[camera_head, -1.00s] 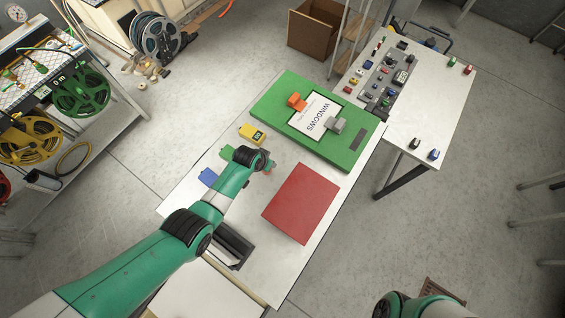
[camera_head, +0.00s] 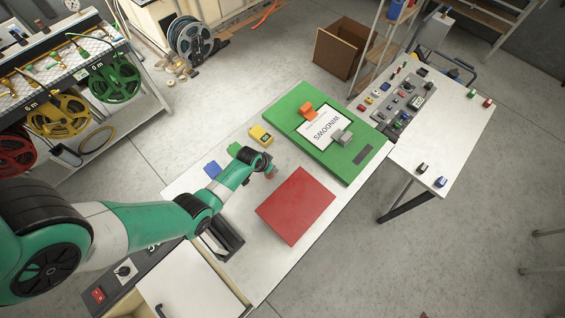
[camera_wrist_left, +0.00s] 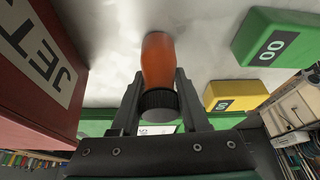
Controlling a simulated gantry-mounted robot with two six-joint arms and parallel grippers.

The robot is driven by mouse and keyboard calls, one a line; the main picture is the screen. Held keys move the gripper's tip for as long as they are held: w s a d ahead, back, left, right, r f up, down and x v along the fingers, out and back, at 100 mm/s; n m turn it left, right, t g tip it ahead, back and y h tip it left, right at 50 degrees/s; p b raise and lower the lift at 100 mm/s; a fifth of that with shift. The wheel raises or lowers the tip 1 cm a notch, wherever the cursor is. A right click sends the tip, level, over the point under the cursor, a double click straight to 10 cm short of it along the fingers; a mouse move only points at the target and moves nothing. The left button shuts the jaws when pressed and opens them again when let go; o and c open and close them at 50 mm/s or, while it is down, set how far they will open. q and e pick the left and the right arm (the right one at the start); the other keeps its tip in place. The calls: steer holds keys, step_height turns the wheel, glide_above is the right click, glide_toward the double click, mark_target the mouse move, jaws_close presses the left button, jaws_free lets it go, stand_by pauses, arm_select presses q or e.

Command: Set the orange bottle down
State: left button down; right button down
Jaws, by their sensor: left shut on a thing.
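My left gripper (camera_wrist_left: 157,80) is shut on the orange bottle (camera_wrist_left: 158,56), with one finger on each side of it. The bottle's black cap (camera_wrist_left: 159,99) faces the wrist camera and its orange body points at the pale tabletop. I cannot tell whether its far end touches the table. In the head view the left gripper (camera_head: 270,172) is over the white table, just left of the red slab (camera_head: 296,206); the bottle is too small there to make out clearly. My right gripper is out of view.
A yellow block (camera_head: 261,135) and a blue block (camera_head: 213,170) stand on the table near the gripper. A green block (camera_wrist_left: 273,40) shows in the wrist view. The green board (camera_head: 290,105) lies beyond. Bare tabletop (camera_head: 254,261) lies in front of the red slab.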

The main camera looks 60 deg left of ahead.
arm_select(q)
steer(key=shift+f, duration=0.1)
steer(key=c, duration=0.9)
jaws_free()
steer(key=shift+f, duration=0.1)
steer(key=o, duration=0.5)
